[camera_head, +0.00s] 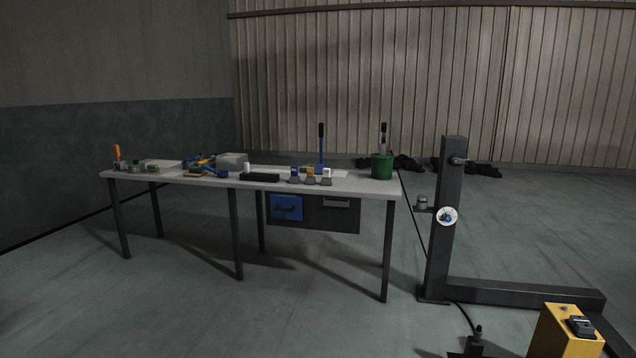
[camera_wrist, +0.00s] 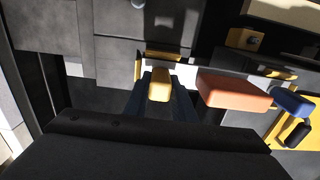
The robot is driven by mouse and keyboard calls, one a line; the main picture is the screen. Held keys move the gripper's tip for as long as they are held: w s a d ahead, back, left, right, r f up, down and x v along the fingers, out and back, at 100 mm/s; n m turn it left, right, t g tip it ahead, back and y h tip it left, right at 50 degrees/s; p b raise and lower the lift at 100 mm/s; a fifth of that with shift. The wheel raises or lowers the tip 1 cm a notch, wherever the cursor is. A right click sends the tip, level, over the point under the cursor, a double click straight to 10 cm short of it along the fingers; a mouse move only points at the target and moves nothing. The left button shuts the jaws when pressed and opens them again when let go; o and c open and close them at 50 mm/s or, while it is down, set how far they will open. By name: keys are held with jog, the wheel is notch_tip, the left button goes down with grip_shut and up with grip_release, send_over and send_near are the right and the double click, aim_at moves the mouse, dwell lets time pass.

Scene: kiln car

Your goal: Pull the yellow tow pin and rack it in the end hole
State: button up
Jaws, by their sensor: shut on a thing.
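In the wrist view, my gripper (camera_wrist: 160,88) has its dark blue fingers closed on both sides of a small yellow piece, which looks like the grip of the yellow tow pin (camera_wrist: 159,84). The lower part of the pin is hidden, so I cannot tell whether it still sits in a hole. A yellow edge shows just beyond the fingertips. I cannot make out the rack or its end hole in either view. My gripper does not show in the head view.
In the wrist view, an orange-red block (camera_wrist: 235,92) lies close right of the fingers, with a blue piece (camera_wrist: 293,100) beyond. Grey panels (camera_wrist: 125,55) stand ahead. In the head view, a cluttered workbench (camera_head: 225,181), dark post (camera_head: 447,185) and yellow box (camera_head: 562,335) stand on open floor.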

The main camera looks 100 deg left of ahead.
grip_shut()
jog(key=shift+r+p, duration=0.35)
jog(key=shift+r, duration=0.1)
jog(key=shift+r+p, duration=1.35)
jog(key=shift+r, duration=0.85)
jog(key=shift+r+p, duration=1.95)
jog(key=shift+r, duration=1.2)
